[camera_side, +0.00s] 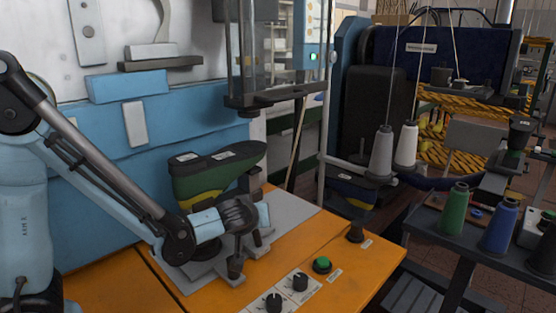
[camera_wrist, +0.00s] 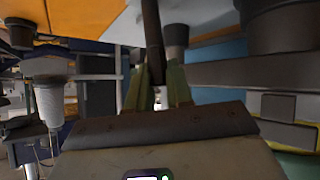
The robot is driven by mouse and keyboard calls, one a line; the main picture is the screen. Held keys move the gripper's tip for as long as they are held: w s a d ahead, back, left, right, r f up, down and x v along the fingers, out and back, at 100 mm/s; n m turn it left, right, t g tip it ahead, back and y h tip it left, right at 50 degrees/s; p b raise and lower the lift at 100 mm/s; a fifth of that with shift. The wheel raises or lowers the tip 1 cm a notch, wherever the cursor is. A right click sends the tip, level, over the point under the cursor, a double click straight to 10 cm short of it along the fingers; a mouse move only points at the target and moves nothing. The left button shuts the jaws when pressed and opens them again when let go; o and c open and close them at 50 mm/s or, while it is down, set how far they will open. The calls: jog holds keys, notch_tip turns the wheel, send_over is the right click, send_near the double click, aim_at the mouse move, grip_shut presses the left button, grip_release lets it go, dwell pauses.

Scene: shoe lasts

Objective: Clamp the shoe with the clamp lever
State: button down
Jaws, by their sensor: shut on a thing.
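A shoe on its last (camera_side: 205,172), dark on top with green and yellow sides, stands on the grey plate of the fixture. My gripper (camera_wrist: 158,88) is at the near right side of the shoe, low over the plate. In the wrist view its two greenish fingers are shut on the clamp lever (camera_wrist: 152,38), a dark narrow bar between them. In the side view my wrist hides most of the lever. I cannot tell whether the clamp touches the shoe.
A grey fixture plate (camera_side: 290,210) lies on the orange table (camera_side: 335,240). Black knobs (camera_side: 300,281) and a green button (camera_side: 322,265) sit near its front edge. A blue machine (camera_side: 170,125) stands behind. Thread spools (camera_side: 455,208) stand on a dark table at right.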

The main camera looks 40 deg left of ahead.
jog(key=shift+s+a+f+n+t, duration=0.1)
jog(key=shift+s+n+t, duration=0.2)
jog(key=shift+s+t, duration=0.3)
jog(key=shift+w, duration=0.1)
jog(key=c, duration=1)
grip_release()
jog(key=shift+f+v, duration=0.2)
jog(key=shift+v, duration=5.9)
